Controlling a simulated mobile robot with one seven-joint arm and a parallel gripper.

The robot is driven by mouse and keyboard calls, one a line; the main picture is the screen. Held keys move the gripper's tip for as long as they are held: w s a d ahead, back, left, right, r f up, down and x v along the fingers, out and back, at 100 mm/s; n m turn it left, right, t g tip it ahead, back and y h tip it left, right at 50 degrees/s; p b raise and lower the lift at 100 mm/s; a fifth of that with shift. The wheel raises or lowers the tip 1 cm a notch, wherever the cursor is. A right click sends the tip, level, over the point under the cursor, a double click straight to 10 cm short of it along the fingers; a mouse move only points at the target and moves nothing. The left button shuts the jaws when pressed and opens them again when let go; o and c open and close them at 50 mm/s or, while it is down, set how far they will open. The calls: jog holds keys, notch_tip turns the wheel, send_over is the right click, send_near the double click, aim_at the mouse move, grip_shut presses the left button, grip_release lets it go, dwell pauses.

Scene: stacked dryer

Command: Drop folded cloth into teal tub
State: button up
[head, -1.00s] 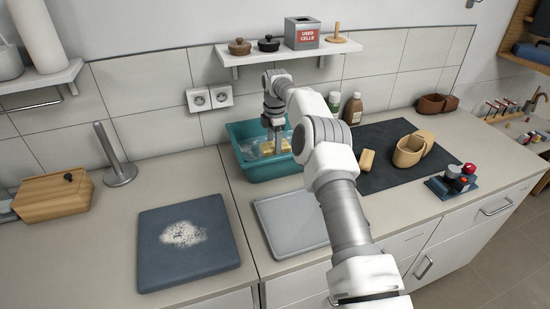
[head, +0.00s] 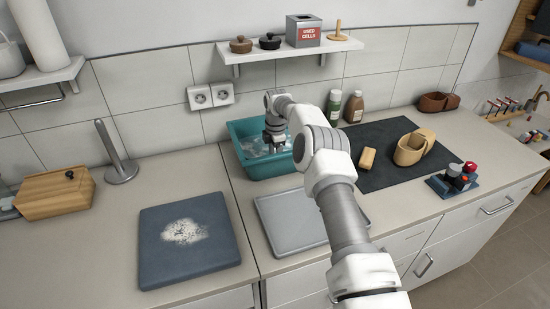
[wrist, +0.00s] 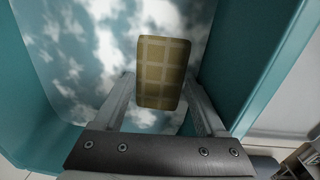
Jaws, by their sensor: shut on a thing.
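The teal tub (head: 262,167) stands on the counter against the tiled wall, with cloudy white-and-blue contents (wrist: 75,50). My gripper (head: 275,147) points down inside the tub's opening. In the wrist view, my gripper (wrist: 160,95) is shut on the folded cloth (wrist: 163,72), a yellow-tan checked block between the two fingers. The tub's teal walls show on both sides of it. In the head view the cloth cannot be made out. Whether the cloth touches the contents is unclear.
A grey tray (head: 290,222) lies in front of the tub. Two bottles (head: 354,106) stand behind it to the right. A shelf (head: 285,50) hangs above. A dark mat (head: 385,180) holds a tan block (head: 367,159) and a tan cup-like container (head: 411,149).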

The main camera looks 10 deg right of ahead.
jog(key=shift+s+f, duration=0.1)
jog(key=shift+f, duration=0.4)
jog(key=o, duration=1)
jog(key=shift+r+p, duration=0.35)
jog(key=shift+r, duration=0.2)
jog(key=s+a+r+m+t, duration=0.1)
jog(key=s+r+m, duration=0.15)
jog(key=r, duration=1.05)
jog(key=s+r+m, duration=0.1)
jog(key=s+r, duration=0.3)
jog(key=r, duration=0.8)
jog(key=s+r+m+t+h, duration=0.15)
jog(key=s+r+m, duration=0.35)
jog(key=s+r, duration=0.55)
jog(key=s+d+m+t, duration=0.15)
jog(key=s+m, duration=0.45)
jog(key=s, duration=1)
jog(key=s+f+m, duration=0.2)
jog(key=s, duration=0.2)
jog(key=s+d+f+m+y, duration=0.1)
jog(key=s+f+m, duration=0.1)
jog(key=s, duration=0.3)
jog(key=s+d+f+m+t, duration=0.1)
jog(key=s+f+m, duration=0.1)
jog(key=s, duration=0.3)
jog(key=shift+s+d, duration=0.1)
